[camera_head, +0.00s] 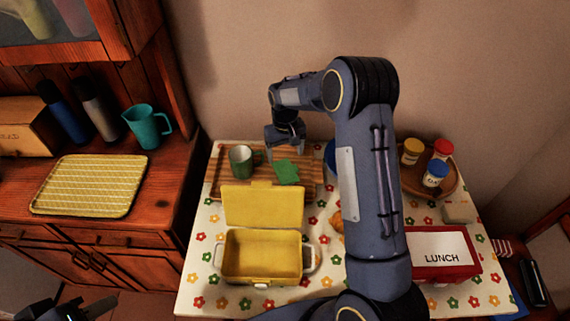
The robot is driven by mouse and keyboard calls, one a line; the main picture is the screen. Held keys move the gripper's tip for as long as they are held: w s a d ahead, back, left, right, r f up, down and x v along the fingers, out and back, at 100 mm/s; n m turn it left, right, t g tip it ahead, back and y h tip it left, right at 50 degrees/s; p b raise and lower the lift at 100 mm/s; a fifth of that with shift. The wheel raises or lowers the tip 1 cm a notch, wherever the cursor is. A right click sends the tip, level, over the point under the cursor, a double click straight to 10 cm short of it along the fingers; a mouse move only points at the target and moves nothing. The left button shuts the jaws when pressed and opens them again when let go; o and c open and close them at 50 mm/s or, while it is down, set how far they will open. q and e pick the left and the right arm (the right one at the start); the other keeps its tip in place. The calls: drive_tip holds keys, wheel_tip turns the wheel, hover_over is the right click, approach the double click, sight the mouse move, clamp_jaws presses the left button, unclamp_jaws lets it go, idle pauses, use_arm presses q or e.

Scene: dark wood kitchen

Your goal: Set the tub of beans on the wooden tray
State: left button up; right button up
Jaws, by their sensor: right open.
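Small jars with a yellow lid (411,151), a red lid (442,149) and a blue lid (435,173) stand on a round wooden tray (412,185) at the right. I cannot tell which thing is the tub of beans. My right gripper (285,150) is open and appears empty above the rectangular tray, right of the mug. My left gripper (88,308) is partly in view at the bottom left, away from the table.
An open yellow lunchbox (262,255) stands at the table's front left. A red LUNCH box (447,254) is at the front right. My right arm hides the table's middle, including most of a blue thing (330,155). A yellow tray (92,185) and teal jug (147,126) sit on the left cabinet.

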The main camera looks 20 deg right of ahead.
drive_tip(key=s+r+m+t+y, duration=0.1)
drive_tip(key=s+r+t+y, duration=0.2)
drive_tip(key=s+r, duration=1.35)
drive_tip(key=s+a+t, duration=0.1)
drive_tip(key=s+a, duration=0.2)
drive_tip(key=s, duration=0.5)
drive_tip(key=s+a+t, duration=0.1)
drive_tip(key=s+a, duration=0.2)
drive_tip(key=s, duration=0.5)
drive_tip(key=shift+s+a+r+t+y, duration=0.2)
drive_tip(key=shift+a+r+t+y, duration=0.1)
drive_tip(key=shift+y, duration=0.1)
